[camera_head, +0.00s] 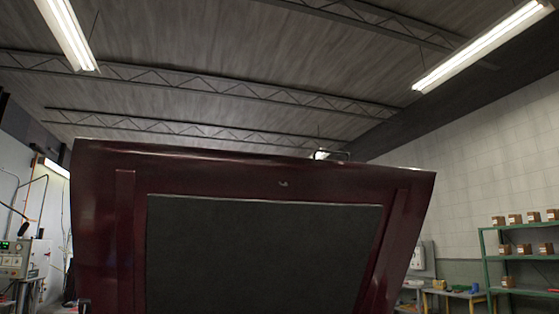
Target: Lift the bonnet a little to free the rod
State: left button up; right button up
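The dark red bonnet (260,179) stands raised and fills the lower middle of the head view. I see its underside, with a dark grey panel (262,255) in the middle and a raised strip down each side. A small latch-like part (283,184) sits near its upper edge. The bonnet's lower end is cut off by the bottom of the picture. I cannot make out the rod. Neither of my grippers can be made out. A small dark shape shows at the bonnet's lower left edge, too little of it to identify.
A green shelf (521,230) with several brown boxes stands at the right wall. A workbench (452,294) with small coloured items is at the lower right. A machine with a control panel (14,262) stands at the left. Ceiling lights hang high above.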

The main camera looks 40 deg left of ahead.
aim_at(156, 229)
jog(key=i+l+u, duration=0.2)
jog(key=u, duration=0.15)
jog(key=i+l+u, duration=0.5)
jog(key=l+u, duration=0.25)
